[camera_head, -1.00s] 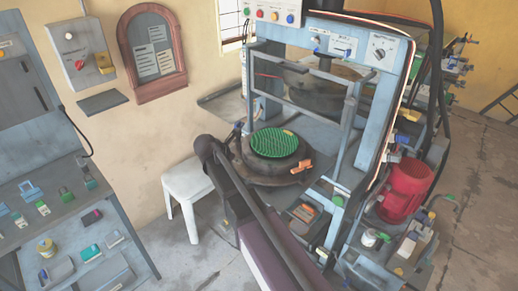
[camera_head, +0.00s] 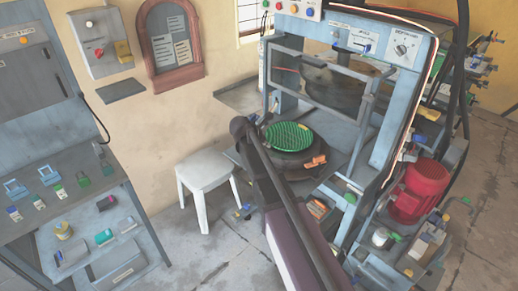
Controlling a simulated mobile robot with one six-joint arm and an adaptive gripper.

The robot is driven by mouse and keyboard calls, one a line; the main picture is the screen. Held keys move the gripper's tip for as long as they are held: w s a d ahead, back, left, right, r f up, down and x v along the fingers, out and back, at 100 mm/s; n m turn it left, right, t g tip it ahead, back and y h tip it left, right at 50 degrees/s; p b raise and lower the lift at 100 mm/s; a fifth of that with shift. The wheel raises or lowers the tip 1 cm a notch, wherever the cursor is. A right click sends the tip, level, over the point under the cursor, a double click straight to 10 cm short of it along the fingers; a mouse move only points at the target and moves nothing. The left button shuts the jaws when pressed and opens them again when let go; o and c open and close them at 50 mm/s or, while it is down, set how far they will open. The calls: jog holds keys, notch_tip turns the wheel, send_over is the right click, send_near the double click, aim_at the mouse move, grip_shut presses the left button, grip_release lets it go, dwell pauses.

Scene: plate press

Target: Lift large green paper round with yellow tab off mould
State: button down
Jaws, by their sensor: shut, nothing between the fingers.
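The large green paper round (camera_head: 289,138) lies flat on the dark round mould (camera_head: 288,170) in the press. Its top looks ridged or meshed. An orange piece (camera_head: 315,162) sits at the mould's right front edge. My arm runs from the bottom of the picture up to a dark joint left of the round. My gripper does not show; I see no fingers at the round.
The press's guard frame (camera_head: 325,85) stands above and behind the mould. A white stool (camera_head: 205,172) is at its left. A red motor (camera_head: 420,190) is at the right. A workbench (camera_head: 75,195) with small items fills the left. Floor between stool and bench is open.

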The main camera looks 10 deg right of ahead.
aim_at(276, 145)
jog(key=w+d, duration=0.1)
jog(key=w+d+f+b, duration=0.1)
jog(key=d, duration=0.1)
jog(key=shift+w+d, duration=0.15)
jog(key=shift+f+b, duration=0.3)
dwell(0.4)
